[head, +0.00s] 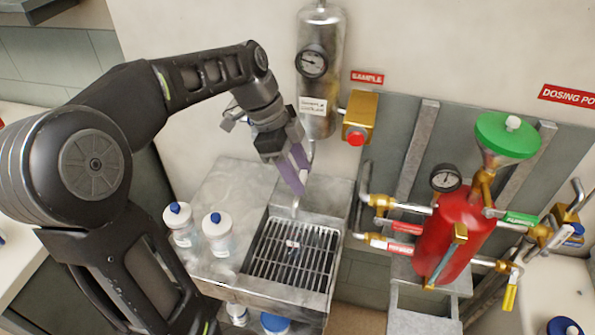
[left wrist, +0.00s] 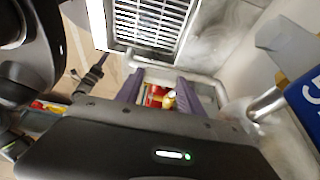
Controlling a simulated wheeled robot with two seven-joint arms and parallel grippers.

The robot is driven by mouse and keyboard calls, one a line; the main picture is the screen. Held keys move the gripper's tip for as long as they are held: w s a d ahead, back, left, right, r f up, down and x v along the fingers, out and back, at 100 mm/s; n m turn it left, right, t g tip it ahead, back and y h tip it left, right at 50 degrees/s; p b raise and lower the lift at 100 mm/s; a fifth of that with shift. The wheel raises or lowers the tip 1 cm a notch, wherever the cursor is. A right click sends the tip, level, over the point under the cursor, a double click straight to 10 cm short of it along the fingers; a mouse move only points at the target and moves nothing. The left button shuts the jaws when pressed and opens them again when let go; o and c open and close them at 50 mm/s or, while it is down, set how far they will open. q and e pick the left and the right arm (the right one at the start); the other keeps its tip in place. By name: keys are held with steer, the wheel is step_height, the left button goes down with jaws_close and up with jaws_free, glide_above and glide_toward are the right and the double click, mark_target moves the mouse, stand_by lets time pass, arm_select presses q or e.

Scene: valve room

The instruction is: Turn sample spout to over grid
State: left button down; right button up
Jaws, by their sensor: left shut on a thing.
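The sample spout (head: 295,206) is a thin metal pipe below the silver sample cooler (head: 321,75). Its lower end shows just under my left gripper's fingers, near the back rim of the grid (head: 293,255); I cannot tell if the tip is over the bars. My left gripper (head: 296,186) points down with its purple fingers shut on the spout, hiding its middle. In the left wrist view the metal pipe of the spout (left wrist: 172,76) crosses between the purple fingers (left wrist: 158,90). The grid (left wrist: 150,22) lies at the top there. My right gripper is not in view.
Two white bottles with blue caps (head: 217,232) stand on the sink ledge left of the grid. A brass valve with a red button (head: 357,134) is right of the cooler. A red dosing pot (head: 447,232) with pipes and valves stands to the right.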

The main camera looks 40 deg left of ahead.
arm_select(q)
steer(key=shift+a, duration=0.1)
stand_by(0.4)
steer(key=c, duration=0.7)
jaws_free()
steer(key=p+v, duration=0.2)
steer(key=v, duration=0.6)
steer(key=shift+p, duration=0.3)
steer(key=shift+f, duration=0.1)
